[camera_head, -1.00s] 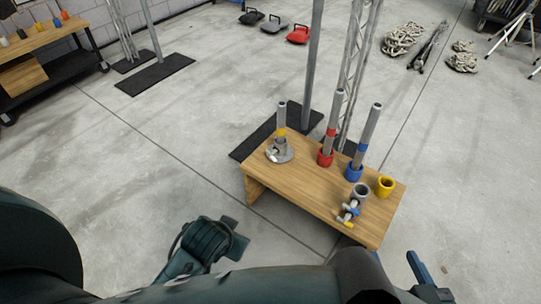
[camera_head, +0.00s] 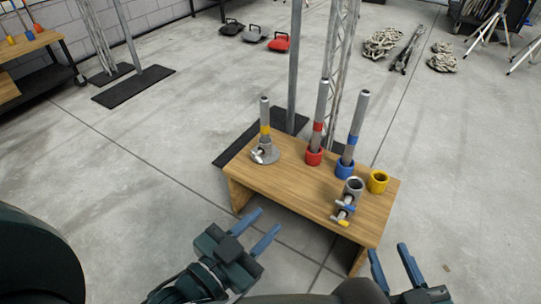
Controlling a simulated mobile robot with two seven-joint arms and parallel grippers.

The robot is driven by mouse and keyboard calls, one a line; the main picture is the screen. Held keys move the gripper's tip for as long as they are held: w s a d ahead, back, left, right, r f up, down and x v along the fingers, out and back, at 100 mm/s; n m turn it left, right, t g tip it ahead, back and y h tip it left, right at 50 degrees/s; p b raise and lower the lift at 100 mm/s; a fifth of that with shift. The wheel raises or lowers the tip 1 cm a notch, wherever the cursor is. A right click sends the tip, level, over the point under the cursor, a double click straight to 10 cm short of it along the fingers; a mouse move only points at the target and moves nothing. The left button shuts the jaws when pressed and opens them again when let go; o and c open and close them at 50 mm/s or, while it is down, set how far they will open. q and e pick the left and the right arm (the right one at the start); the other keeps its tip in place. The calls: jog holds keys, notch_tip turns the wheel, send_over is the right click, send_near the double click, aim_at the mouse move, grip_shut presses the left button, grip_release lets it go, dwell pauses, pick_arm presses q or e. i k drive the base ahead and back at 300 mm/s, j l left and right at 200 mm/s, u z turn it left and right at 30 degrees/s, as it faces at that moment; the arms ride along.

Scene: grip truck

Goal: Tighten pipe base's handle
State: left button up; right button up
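The pipe base (camera_head: 265,155) is a round grey metal piece on the left end of the wooden table (camera_head: 290,187). A grey pipe with a yellow band (camera_head: 264,118) stands upright in it. Its handle (camera_head: 258,156) seems to be the small light part on its left side; how tight it is cannot be told. My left gripper (camera_head: 262,228) is open and empty in front of the table's left end, below and apart from the base. My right gripper (camera_head: 389,262) is open and empty in front of the table's right end.
Pipes stand in a red cup (camera_head: 314,156) and a blue cup (camera_head: 345,169). A yellow cup (camera_head: 378,182) and a grey clamp (camera_head: 353,187) sit at the table's right. A metal pole (camera_head: 295,70) and a truss rise behind.

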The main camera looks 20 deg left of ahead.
aim_at(256, 154)
jog(key=j+z, duration=0.15)
jog(key=z, duration=0.25)
jog(key=j+z, duration=0.2)
jog(key=z, duration=0.25)
jog(key=j+z, duration=0.2)
jog(key=z, duration=0.2)
jog(key=j+z, duration=0.2)
jog(key=j, duration=0.15)
jog(key=k+j+z, duration=0.2)
jog(key=j+z, duration=0.2)
jog(key=j, duration=0.25)
jog(key=k+j+z, duration=0.15)
jog(key=j, duration=0.35)
jog(key=k+j+z, duration=0.2)
jog(key=k+j, duration=0.4)
jog(key=j, duration=0.15)
jog(key=k+j, duration=0.2)
jog(key=j, duration=0.2)
jog(key=k+j, duration=0.25)
jog(key=j, duration=0.15)
jog(key=k+j, duration=0.2)
jog(key=j, duration=0.2)
jog(key=i+l, duration=0.3)
jog(key=i, duration=0.15)
